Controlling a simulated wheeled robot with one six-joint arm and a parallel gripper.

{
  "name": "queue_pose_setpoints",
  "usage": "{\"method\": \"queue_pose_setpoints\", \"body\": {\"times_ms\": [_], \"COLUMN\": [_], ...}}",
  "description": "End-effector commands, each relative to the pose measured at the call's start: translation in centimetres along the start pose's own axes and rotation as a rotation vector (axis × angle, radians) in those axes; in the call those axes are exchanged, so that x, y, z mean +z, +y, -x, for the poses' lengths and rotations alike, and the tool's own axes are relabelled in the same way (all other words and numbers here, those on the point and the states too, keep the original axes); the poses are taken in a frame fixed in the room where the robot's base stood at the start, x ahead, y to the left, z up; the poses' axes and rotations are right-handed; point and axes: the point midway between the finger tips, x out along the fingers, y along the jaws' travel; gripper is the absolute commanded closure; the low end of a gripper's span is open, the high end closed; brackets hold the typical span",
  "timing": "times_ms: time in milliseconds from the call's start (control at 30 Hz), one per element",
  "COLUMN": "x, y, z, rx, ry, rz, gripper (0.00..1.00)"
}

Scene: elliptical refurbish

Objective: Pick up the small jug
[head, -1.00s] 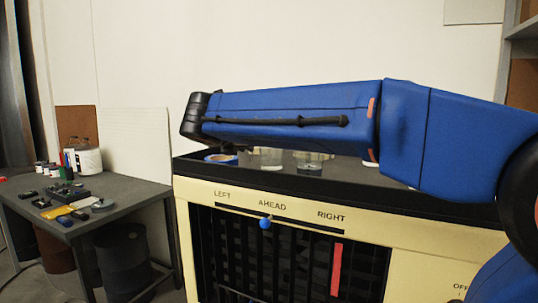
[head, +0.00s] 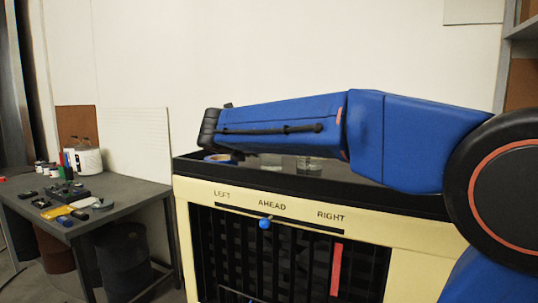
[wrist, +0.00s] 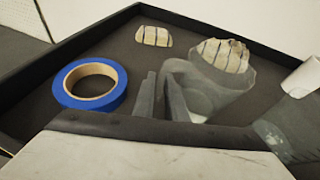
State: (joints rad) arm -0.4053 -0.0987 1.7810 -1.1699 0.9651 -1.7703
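In the wrist view, a clear glass jug (wrist: 225,88) stands in a dark tray, just right of my gripper (wrist: 159,75). My gripper's two grey fingers stand side by side with a narrow gap between them and nothing visible in it. The right finger overlaps the jug's left side in the picture; I cannot tell whether it touches.
A roll of blue tape (wrist: 117,92) lies left of my fingers. A beige striped piece (wrist: 153,36) lies behind. The dark tray rim (wrist: 85,38) borders the area on a cream cabinet (head: 190,225). A grey table (head: 130,195) with tools and cans stands left.

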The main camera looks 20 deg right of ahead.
Motion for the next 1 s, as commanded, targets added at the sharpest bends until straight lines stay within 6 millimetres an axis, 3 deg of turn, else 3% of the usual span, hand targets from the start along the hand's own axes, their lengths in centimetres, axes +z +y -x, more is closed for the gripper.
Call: {"method": "queue_pose_setpoints", "body": {"times_ms": [567,1000], "x": [0.3,2.9], "y": [0.0,-0.2], "z": [0.1,1.2], "rx": [0.0,0.0], "ry": [-0.001,-0.002], "rz": [-0.001,-0.001], "gripper": [1.0,1.0]}}
